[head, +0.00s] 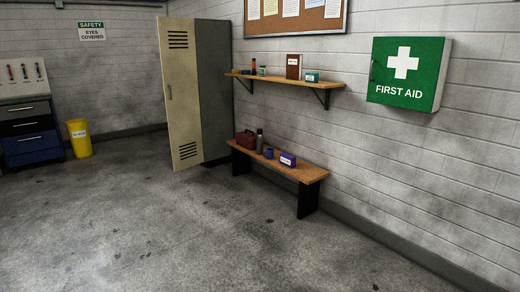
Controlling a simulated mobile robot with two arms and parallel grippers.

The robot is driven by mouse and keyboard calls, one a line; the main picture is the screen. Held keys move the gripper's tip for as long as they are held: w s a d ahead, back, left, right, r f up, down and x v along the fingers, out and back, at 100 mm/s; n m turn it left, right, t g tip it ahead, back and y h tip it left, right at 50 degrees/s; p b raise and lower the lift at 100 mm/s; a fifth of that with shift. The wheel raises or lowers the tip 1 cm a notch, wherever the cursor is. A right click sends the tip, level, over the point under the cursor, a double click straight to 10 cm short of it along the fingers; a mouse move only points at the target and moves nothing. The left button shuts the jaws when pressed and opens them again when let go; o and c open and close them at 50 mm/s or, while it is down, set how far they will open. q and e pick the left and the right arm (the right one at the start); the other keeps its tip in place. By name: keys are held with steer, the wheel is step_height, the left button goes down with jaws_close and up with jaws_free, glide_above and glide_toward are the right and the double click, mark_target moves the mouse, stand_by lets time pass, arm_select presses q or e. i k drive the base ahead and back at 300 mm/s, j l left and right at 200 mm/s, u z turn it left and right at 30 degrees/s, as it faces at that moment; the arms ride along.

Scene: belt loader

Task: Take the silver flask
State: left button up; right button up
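A small upright grey cylinder (260,138), which looks like the silver flask, stands on the wooden bench (312,174) against the right wall. It stands between a dark red bag or box (245,139) on its left and a blue mug (269,153) on its right. A purple box (288,160) sits further right on the bench. The cylinder is small in the view and its details are hard to make out. Neither of my grippers is in view.
A wall shelf (275,79) with several small items hangs above the bench. A locker (217,90) stands left of the bench with its beige door (183,110) swung open. A yellow bin (79,140) and tool cabinet are at the left. The floor (170,230) before the bench is clear.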

mark_target(259, 135)
steer(key=i+u, duration=0.3)
steer(key=i, duration=4.4)
